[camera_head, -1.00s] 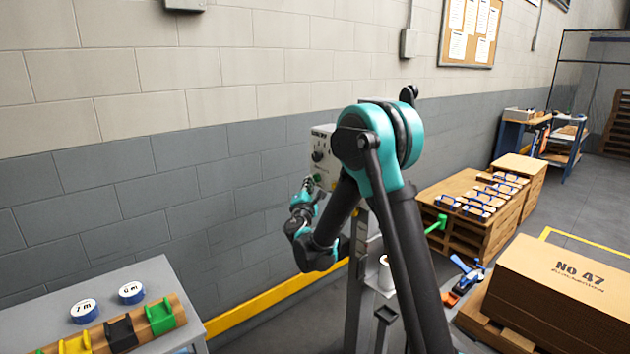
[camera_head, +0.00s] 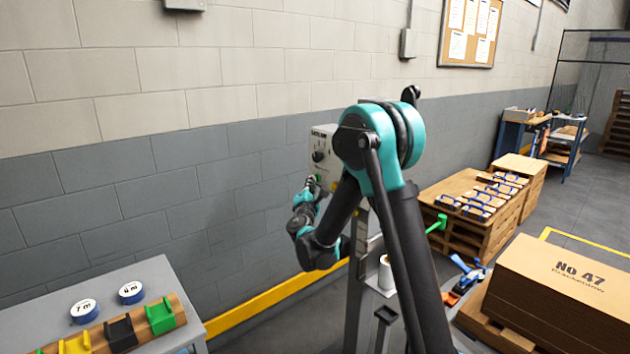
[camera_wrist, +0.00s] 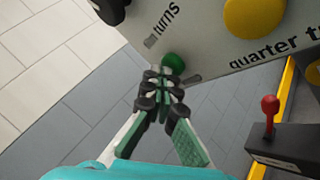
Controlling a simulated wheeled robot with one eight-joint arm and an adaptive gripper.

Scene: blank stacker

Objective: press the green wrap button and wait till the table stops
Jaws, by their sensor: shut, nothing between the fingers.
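The green button (camera_wrist: 173,62) sits on the grey control panel (camera_wrist: 200,32) in the wrist view. The panel also shows in the head view (camera_head: 321,141), partly hidden behind my arm. My gripper (camera_wrist: 163,76) is shut and empty, its fingertips right at the near side of the button. Whether they touch it or press it in, I cannot tell. In the head view my gripper (camera_head: 314,184) is small, at the panel's lower left. I cannot make out a turning table for certain.
A large yellow button (camera_wrist: 254,16) is beside the green one, and a red-knobbed lever (camera_wrist: 269,110) is at right. A carton marked No 47 (camera_head: 560,285) lies on a pallet at lower right. A grey table (camera_head: 190,290) with tape rolls stands at lower left.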

